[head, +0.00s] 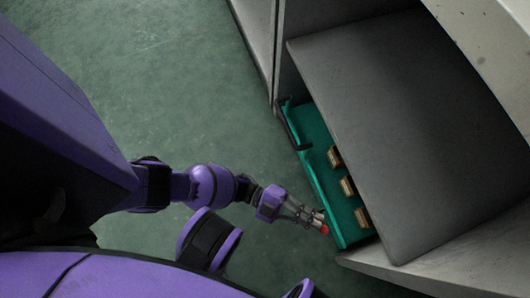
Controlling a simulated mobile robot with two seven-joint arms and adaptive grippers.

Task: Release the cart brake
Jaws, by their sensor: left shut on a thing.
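A teal cart (324,182) stands low on the floor, partly under a grey panel that hides its right side. A dark handle (292,128) is at its far end. A small red part (324,229), which looks like the brake's tip, shows at the cart's near left edge. My left gripper (317,222) reaches in from the left and is shut on this red part. The fingers hide most of it, so its position as a brake is not clear. My right gripper is not in view.
Several small brown blocks (348,186) sit in a row on the cart. The grey panel (410,130) slopes over the cart's right side. A pale structure (440,262) borders the near end. Green floor (170,80) is clear to the left.

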